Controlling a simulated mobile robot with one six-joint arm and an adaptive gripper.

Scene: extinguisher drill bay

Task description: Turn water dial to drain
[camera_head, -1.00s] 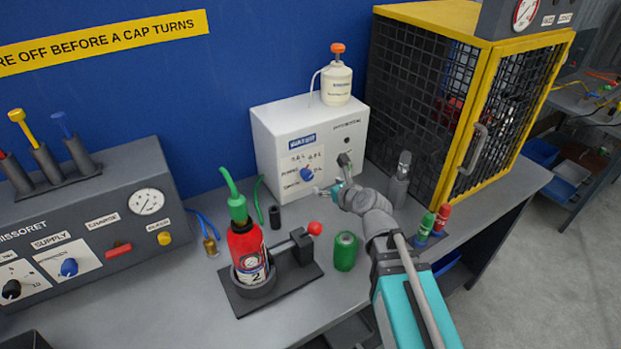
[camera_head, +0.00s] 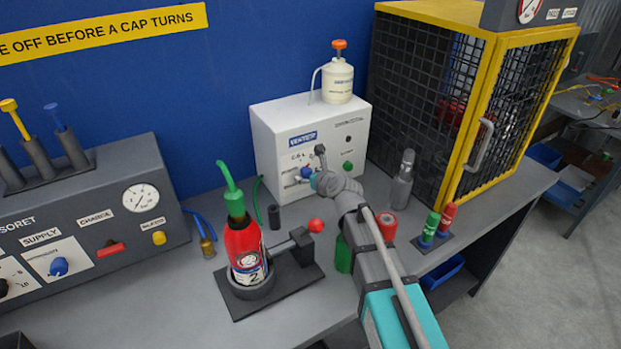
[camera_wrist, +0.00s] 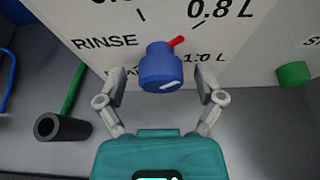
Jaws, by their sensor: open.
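The blue water dial (camera_head: 306,172) is on the front of a white box (camera_head: 275,150) at the back of the bench. In the wrist view the dial (camera_wrist: 160,68) shows a red pointer (camera_wrist: 177,41) tilted up and right, towards the 0.8 L mark. RINSE is printed to its left, 1.0 L to its lower right, and a label at lower left is partly hidden. My gripper (camera_wrist: 160,90) is open, with one finger on each side of the dial and visible gaps between. In the head view my gripper (camera_head: 314,181) is at the dial's lower right.
A green button (camera_head: 347,166) is right of the dial. A grey nozzle-like piece (camera_head: 401,180) stands right of my arm. A red extinguisher (camera_head: 244,245) in a clamp stands front left, and a green can (camera_head: 343,256) is partly behind my arm. A mesh cage (camera_head: 480,120) bounds the right.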

